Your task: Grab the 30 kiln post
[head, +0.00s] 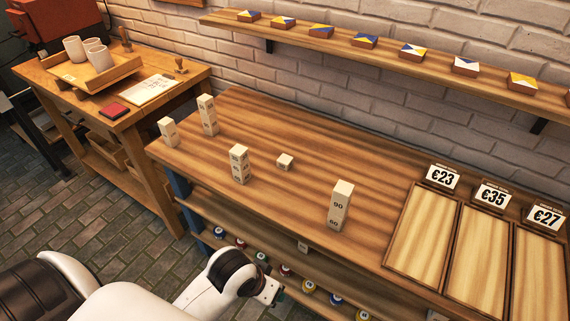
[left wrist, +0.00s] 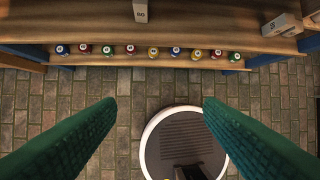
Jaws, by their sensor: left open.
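Several pale kiln posts stand on the wooden table. The tall front post (head: 340,208) reads 90 with 60 below it. A post of middle height (head: 240,167) and a tall post at the back left (head: 208,117) carry marks too small to read. A short post (head: 168,133) and a very low block (head: 285,162) stand near them. I cannot tell which is the 30 post. My left gripper (head: 272,291) is in front of the table, apart from the posts. Its green fingers (left wrist: 158,105) are open and empty in the left wrist view. My right gripper is not visible.
A side table (head: 140,87) stands at the left. A wall shelf (head: 390,58) carries tiles. The table between the posts is clear.

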